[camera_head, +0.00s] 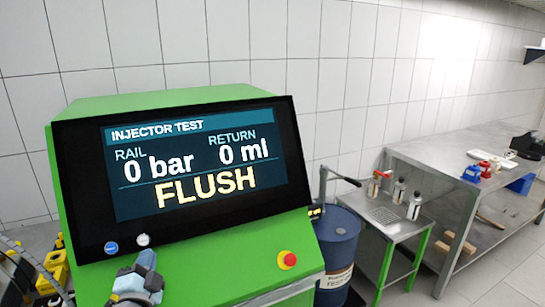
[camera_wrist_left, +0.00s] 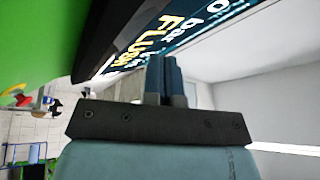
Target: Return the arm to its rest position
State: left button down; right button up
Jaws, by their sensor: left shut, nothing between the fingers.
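My left gripper (camera_head: 147,259) is at the bottom left of the head view, in front of the green test bench (camera_head: 225,262) and just below the screen. Its fingers are together and empty; they also show shut in the left wrist view (camera_wrist_left: 164,76), with the screen edge beyond them. The screen (camera_head: 280,190) reads "INJECTOR TEST", rail 0 bar, return 0 ml and "FLUSH". A white button (camera_head: 143,240) is just above the fingertips and a blue button (camera_head: 111,248) is to their left. I cannot tell whether the fingers touch anything. My right gripper is not in view.
A red button on a yellow base (camera_head: 287,260) is on the bench front. A blue drum (camera_head: 335,250), a small cart with bottles (camera_head: 414,206) and a steel table (camera_head: 440,152) stand to the right. Yellow parts (camera_head: 57,266) are at the left edge.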

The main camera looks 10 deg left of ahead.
pick_arm(q)
jog(key=s+d+f+n+g+h, duration=0.2)
jog(key=s+d+f, duration=0.3)
jog(key=s+f, duration=0.3)
jog(key=s+d+f+n+g+h+p, duration=0.1)
jog(key=s+d+f+n+g+h, duration=0.2)
jog(key=s+f, duration=0.5)
jog(key=s+d+f+n+g+h, duration=0.2)
jog(key=s+d+f+g, duration=0.2)
jog(key=s+d+f, duration=0.3)
notch_tip(320, 180, down, 4)
jog(key=shift+s+r+h, duration=0.1)
jog(key=shift+s+h, duration=0.2)
jog(key=shift+s, duration=0.65)
